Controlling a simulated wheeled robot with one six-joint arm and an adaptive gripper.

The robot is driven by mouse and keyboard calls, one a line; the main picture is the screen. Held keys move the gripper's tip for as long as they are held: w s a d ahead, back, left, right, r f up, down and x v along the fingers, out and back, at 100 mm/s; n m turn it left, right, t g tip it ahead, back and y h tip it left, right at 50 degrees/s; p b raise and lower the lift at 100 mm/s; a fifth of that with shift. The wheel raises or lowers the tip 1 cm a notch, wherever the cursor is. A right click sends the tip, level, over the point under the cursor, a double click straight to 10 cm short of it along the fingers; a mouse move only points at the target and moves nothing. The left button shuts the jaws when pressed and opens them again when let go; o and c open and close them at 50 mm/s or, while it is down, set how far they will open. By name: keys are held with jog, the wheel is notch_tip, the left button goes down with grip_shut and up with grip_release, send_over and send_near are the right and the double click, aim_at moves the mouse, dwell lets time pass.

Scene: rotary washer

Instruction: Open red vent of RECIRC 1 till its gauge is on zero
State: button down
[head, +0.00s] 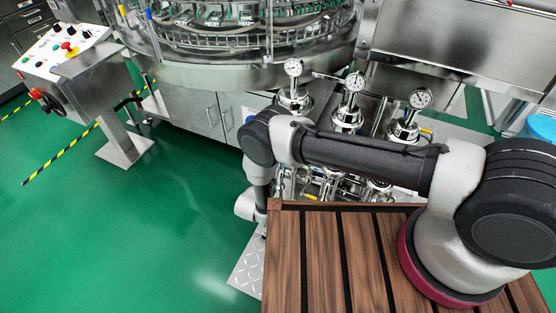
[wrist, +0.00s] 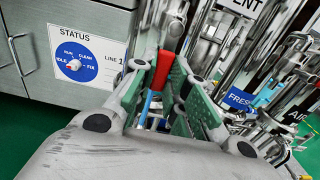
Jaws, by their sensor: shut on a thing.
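In the wrist view my gripper (wrist: 160,78) has its green-padded fingers on both sides of a red handle (wrist: 163,70), shut on it. The handle stands among steel pipes; its lower part is partly hidden between the fingers. In the head view my gripper is hidden below my arm. Three round white gauges stand on steel filter housings: a left gauge (head: 293,67), a middle gauge (head: 355,82) and a right gauge (head: 420,98). Their readings are too small to tell. No RECIRC 1 label is readable, so I cannot tell which gauge belongs to it.
A STATUS plate (wrist: 86,62) with a blue dial is on the cabinet (wrist: 35,55) at left.

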dwell(0.4)
jog(key=c, duration=1.4)
grip_release()
jog(key=v, duration=1.2)
jog(key=shift+a, duration=0.1)
